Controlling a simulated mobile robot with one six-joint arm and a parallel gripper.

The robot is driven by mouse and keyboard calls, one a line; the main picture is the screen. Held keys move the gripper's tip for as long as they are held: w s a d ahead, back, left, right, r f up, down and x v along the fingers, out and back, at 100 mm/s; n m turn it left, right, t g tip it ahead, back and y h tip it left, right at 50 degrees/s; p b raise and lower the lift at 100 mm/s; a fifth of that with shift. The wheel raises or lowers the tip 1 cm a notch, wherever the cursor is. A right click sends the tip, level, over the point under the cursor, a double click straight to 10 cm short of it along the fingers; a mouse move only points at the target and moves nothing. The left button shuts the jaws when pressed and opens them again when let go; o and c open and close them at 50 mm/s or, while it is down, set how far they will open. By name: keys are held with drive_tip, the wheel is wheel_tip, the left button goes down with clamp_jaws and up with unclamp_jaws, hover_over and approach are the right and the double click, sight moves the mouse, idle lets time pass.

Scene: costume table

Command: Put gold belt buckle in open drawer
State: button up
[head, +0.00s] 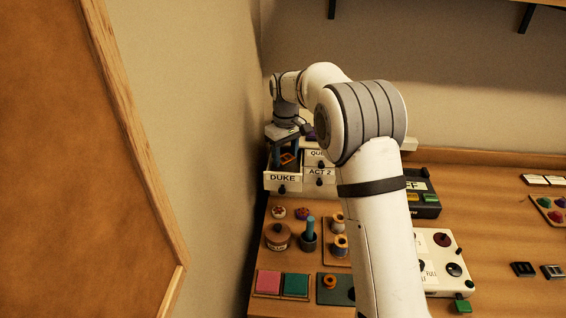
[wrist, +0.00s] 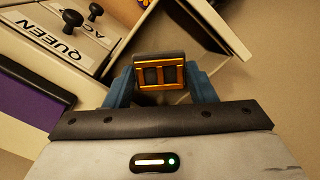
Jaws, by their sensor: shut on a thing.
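The gold belt buckle (wrist: 160,86) is a small rectangular frame with a bar across it. My gripper (wrist: 161,88) is shut on it, with a blue finger on each side. In the head view the buckle (head: 287,158) shows as a small orange-gold patch between my gripper's fingers (head: 286,152). The open drawer (head: 283,180), labelled DUKE, is pulled out at the far left of the table, and my gripper is at its opening. In the wrist view part of a pale drawer (wrist: 205,28) lies beyond the buckle. How far the buckle is above the drawer floor is unclear.
Closed drawers labelled ACT 2 (head: 319,172) and QUEEN (wrist: 62,45) with black knobs are beside the open one. The wall (head: 215,150) is close on the left. A lidded pot (head: 278,236) and other small items stand in front.

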sight(285, 159)
drive_tip(key=shift+s+f+p, duration=0.15)
drive_tip(key=shift+f+p, duration=0.2)
drive_tip(key=shift+f, duration=1.45)
drive_tip(key=o, duration=0.7)
drive_tip(key=shift+f, duration=0.15)
